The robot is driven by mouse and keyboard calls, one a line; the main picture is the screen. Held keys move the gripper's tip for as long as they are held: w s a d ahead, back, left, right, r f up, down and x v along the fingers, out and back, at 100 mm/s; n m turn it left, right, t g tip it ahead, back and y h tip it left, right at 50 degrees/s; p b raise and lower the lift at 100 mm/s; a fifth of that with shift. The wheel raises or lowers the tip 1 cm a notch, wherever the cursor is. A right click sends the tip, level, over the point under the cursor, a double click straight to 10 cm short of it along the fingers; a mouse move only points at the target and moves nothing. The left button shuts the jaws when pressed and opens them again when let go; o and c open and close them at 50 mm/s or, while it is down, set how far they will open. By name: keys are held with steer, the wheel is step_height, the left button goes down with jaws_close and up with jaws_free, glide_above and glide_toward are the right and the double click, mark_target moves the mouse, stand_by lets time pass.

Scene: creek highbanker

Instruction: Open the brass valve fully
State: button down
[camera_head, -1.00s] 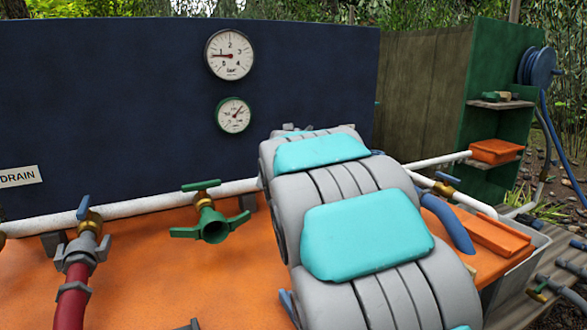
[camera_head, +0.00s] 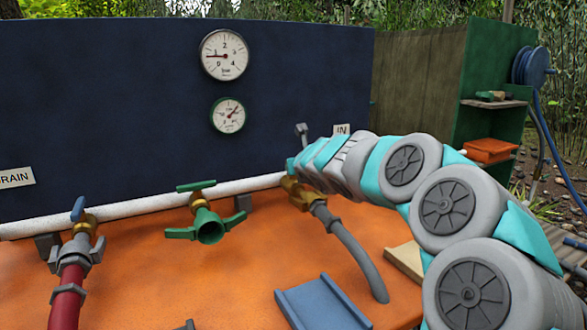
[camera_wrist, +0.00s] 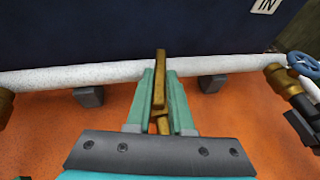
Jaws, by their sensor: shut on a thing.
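My gripper (camera_wrist: 160,95) is shut with its two teal fingers on either side of a narrow brass handle (camera_wrist: 161,70). The handle sticks out past the fingertips, in front of the white pipe. In the head view the end of my arm is at the brass valve (camera_head: 298,194), left of the IN label. The valve body sits on the pipe with a grey hose below it. My arm hides part of the valve in the head view, and the fingers are hard to make out there. How far the valve is turned cannot be told.
The IN label (camera_wrist: 266,5) and a blue handwheel (camera_wrist: 304,65) are at the right. In the head view a green-handled valve (camera_head: 204,213) and a blue-levered valve (camera_head: 80,222) stand left. Two gauges (camera_head: 224,55) hang above. A blue tray (camera_head: 322,303) lies on the orange deck.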

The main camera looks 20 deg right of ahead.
steer(key=shift+d+r+n+y, duration=0.15)
steer(key=shift+n+y, duration=0.45)
steer(key=shift+y, duration=0.1)
stand_by(0.3)
steer(key=c, duration=0.8)
jaws_free()
steer(key=shift+v, duration=3.9)
